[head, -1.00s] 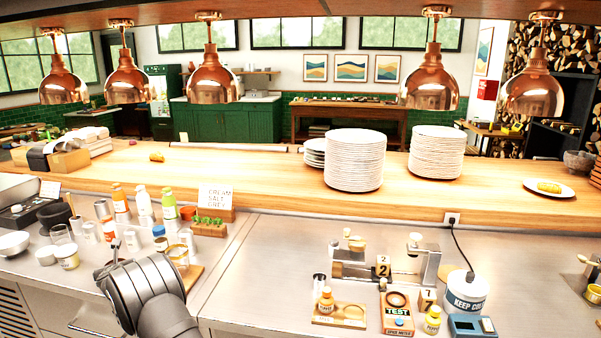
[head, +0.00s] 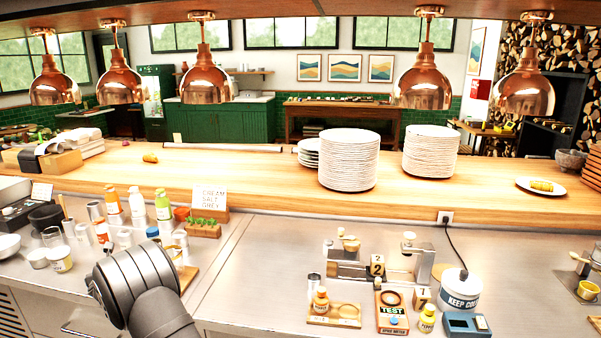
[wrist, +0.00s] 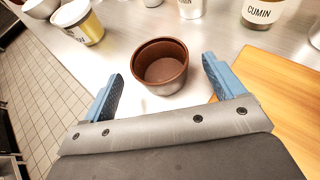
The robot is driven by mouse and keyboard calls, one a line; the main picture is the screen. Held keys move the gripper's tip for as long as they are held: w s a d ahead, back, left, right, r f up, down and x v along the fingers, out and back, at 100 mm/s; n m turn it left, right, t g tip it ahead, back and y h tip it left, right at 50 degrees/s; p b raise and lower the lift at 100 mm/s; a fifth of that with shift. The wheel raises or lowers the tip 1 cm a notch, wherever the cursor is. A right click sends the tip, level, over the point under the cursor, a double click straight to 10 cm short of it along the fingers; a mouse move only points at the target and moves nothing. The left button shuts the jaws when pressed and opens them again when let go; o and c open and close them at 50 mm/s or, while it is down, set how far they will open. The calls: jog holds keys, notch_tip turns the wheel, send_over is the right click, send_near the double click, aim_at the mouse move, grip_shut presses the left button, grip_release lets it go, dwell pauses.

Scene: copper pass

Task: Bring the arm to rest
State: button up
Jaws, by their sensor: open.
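My gripper (wrist: 163,88) shows in the wrist view with its two blue fingers wide apart. A small brown cup (wrist: 160,66) stands on the steel counter between and just beyond the fingertips; I see no finger touching it. The cup's inside looks dark brown and empty. In the head view my dark grey arm reaches in over the left counter, and its wrist hides the gripper and the cup.
A cumin container (wrist: 265,12) and a yellow-labelled tub (wrist: 78,24) stand near the gripper. A wooden board (wrist: 280,92) lies to its right. Bottles (head: 137,206) crowd the counter behind the arm.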

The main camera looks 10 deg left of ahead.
jog(key=v, duration=0.7)
jog(key=shift+s+d, duration=0.25)
jog(key=x, duration=1.1)
jog(key=shift+r, duration=0.1)
jog(key=shift+w+a+f, duration=0.25)
jog(key=shift+w+a, duration=0.05)
jog(key=shift+r, duration=1.95)
jog(key=w+d+r, duration=0.5)
jog(key=d+r, duration=0.3)
jog(key=d, duration=0.3)
jog(key=w+d+r+m+t+h, duration=0.1)
jog(key=w+d, duration=0.4)
jog(key=d, duration=0.7)
jog(key=w+d+r+m+t+h, duration=0.1)
jog(key=w+d, duration=0.5)
jog(key=d, duration=0.7)
jog(key=shift+w+r+m+h, duration=0.3)
jog(key=shift+r+m+h, duration=0.2)
jog(key=shift+m+h, duration=0.15)
jog(key=shift+a, duration=0.1)
